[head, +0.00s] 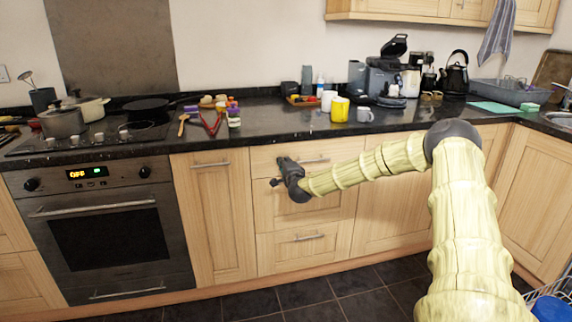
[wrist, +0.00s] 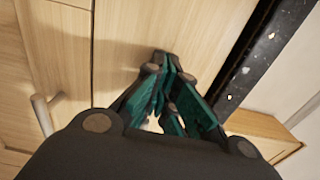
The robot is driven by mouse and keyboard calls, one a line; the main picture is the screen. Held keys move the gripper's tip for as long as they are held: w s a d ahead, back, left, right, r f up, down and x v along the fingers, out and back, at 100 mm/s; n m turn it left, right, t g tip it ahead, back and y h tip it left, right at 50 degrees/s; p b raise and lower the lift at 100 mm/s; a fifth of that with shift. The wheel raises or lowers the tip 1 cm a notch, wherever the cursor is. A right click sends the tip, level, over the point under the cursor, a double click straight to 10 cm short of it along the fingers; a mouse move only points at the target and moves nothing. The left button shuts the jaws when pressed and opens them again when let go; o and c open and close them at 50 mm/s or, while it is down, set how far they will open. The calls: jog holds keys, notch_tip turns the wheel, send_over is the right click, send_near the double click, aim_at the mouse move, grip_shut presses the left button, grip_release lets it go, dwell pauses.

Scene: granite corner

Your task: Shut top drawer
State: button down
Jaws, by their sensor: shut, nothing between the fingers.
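The top drawer (head: 262,158) is a pale wood front under the dark worktop, right of a tall cupboard door. Its bar handle (head: 317,160) shows in the head view to the right of my gripper (head: 283,162). The drawer front looks flush or nearly so with its neighbours; I cannot tell if a small gap is left. My gripper is shut and empty, its fingers toward the left part of that front. In the wrist view the teal fingertips (wrist: 165,65) are together, close to a wood panel (wrist: 125,30); contact cannot be told.
A lower drawer (head: 275,250) sits below, and an oven (head: 110,235) stands left. The worktop (head: 270,112) holds a yellow mug (head: 339,110), pans and small appliances. A white rack with a blue item (head: 550,307) is at the lower right. The dark floor in front is clear.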

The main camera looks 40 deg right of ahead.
jog(key=p+v, duration=0.1)
jog(key=v, duration=1.2)
jog(key=shift+s+f, duration=0.15)
jog(key=shift+s, duration=0.25)
